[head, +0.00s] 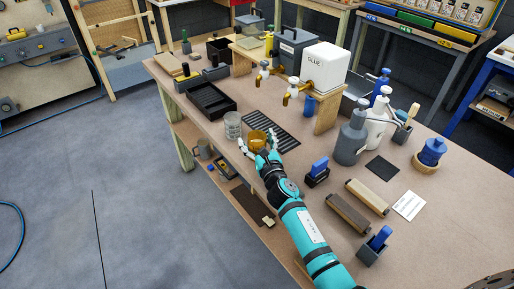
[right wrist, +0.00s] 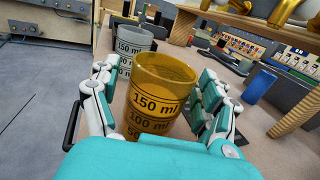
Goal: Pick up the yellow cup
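The yellow cup (head: 257,136) is a translucent amber measuring cup standing upright near the table's left edge. In the right wrist view the yellow cup (right wrist: 160,92) shows black marks such as 150 ml and 100 ml. My right gripper (head: 258,146) is around the cup, one finger side to its left and one to its right. In the right wrist view my right gripper (right wrist: 158,105) looks open, with a gap between the left fingers and the cup. Contact on the right side is unclear. The cup's bottom is hidden. My left gripper is not in view.
A grey measuring cup (head: 233,125) stands just behind left of the yellow one. A black slatted drip tray (head: 278,131) lies behind, under taps of a white glue container (head: 324,70). A blue-handled tool (head: 318,170) stands to the right. The table's left edge is close.

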